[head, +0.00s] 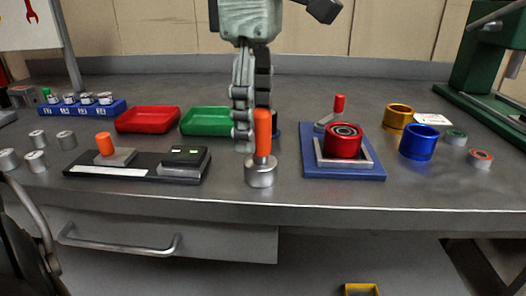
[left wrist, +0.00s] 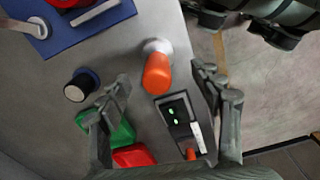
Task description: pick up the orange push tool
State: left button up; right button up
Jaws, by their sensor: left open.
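The orange push tool (head: 262,132) stands upright in a round metal holder (head: 261,173) near the front edge of the bench. My left gripper (head: 251,130) points down just behind and slightly left of the tool's handle. In the left wrist view, the tool's orange handle (left wrist: 157,75) shows between the two spread fingers of my left gripper (left wrist: 161,72). The fingers are open, and no contact with the handle is visible. My right gripper is not in view.
A black fixture (head: 137,172) with an orange knob is left of the tool. A blue base (head: 343,173) with a red ring is to the right. Red (head: 148,120) and green (head: 205,121) trays lie behind. A dark round piece (left wrist: 82,85) stands close to my left finger in the wrist view.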

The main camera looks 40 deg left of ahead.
aim_at(261, 156)
pick_arm(q)
jog(key=f, duration=0.5)
jog(key=shift+w+d, duration=0.2)
jog(key=shift+d, duration=0.15)
jog(key=shift+f, duration=0.5)
jog(key=c, duration=1.2)
jog(key=shift+c, duration=0.2)
jog(key=shift+r, duration=0.15)
